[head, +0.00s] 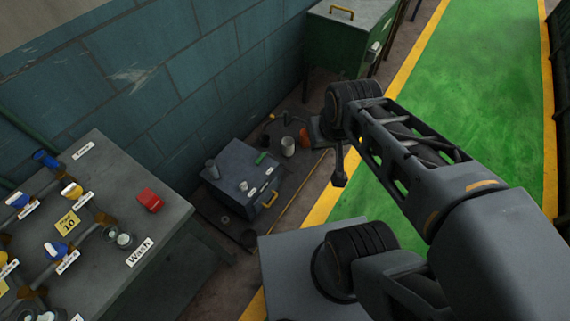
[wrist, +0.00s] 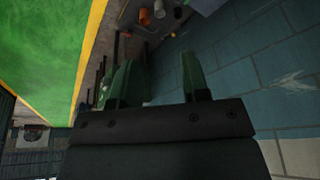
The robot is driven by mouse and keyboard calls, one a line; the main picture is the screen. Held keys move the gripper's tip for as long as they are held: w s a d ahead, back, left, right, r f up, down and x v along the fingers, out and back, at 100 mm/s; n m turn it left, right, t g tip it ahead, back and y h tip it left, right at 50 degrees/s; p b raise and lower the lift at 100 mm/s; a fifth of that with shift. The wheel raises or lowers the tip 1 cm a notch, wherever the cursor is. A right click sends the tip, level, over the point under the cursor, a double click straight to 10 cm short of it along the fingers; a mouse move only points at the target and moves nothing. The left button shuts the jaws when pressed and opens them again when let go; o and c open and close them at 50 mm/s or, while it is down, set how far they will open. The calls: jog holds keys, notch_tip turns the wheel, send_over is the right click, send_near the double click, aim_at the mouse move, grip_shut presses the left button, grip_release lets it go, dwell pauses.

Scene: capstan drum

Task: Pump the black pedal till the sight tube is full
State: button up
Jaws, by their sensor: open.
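My gripper (head: 339,179) hangs at the end of my arm in the head view, beside the yellow floor line and right of a low grey box. In the wrist view my gripper (wrist: 163,78) has its two fingers apart with nothing between them. I cannot make out a black pedal or a sight tube for certain. A small dark piece (head: 249,239) lies on the floor in front of the grey box (head: 240,172), too small to identify. My gripper touches nothing that I can see.
A bench (head: 165,187) with valves, labels and a red block (head: 149,200) stands at left. A green cabinet (head: 345,42) stands by the blue block wall (head: 170,85). Small containers, one orange (head: 304,138), stand behind the grey box. The green walkway (head: 465,75) is clear.

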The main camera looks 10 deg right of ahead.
grip_shut()
dwell(1.5)
